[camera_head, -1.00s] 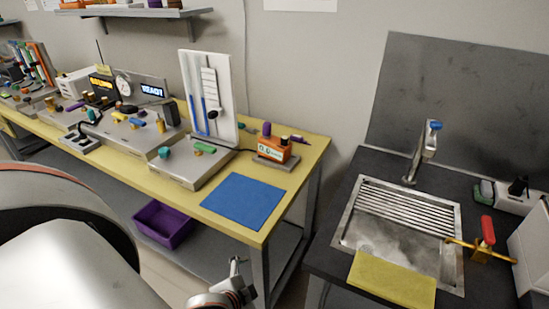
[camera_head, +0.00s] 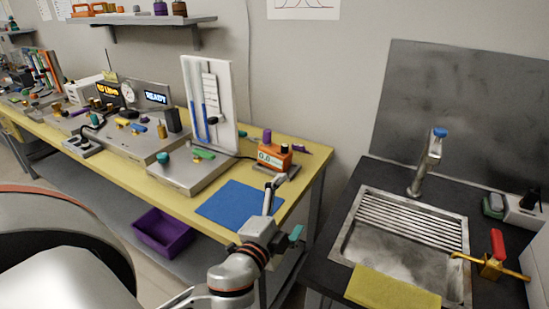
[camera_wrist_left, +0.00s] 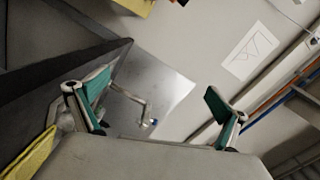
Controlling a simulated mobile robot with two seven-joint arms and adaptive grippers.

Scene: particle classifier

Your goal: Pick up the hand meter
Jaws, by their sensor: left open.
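The hand meter (camera_head: 270,160) is an orange box with a small lit display. It sits on a grey base at the right back of the yellow bench (camera_head: 312,185), beyond the blue mat (camera_head: 232,203). My left gripper (camera_head: 284,210) is in front of the meter, nearer the camera, over the bench's right front corner. One finger points up toward the meter and overlaps its base in the picture; I cannot tell the gap. In the left wrist view the teal-padded fingers (camera_wrist_left: 158,106) are wide apart with nothing between them. The meter does not show there. My right gripper is out of view.
A white upright panel (camera_head: 226,105) and a grey box (camera_head: 188,178) with knobs stand left of the meter. A purple pointed object (camera_head: 298,147) lies right of it. A sink (camera_head: 458,278) with a tap (camera_head: 430,160) is to the right. A purple bin (camera_head: 160,232) sits below the bench.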

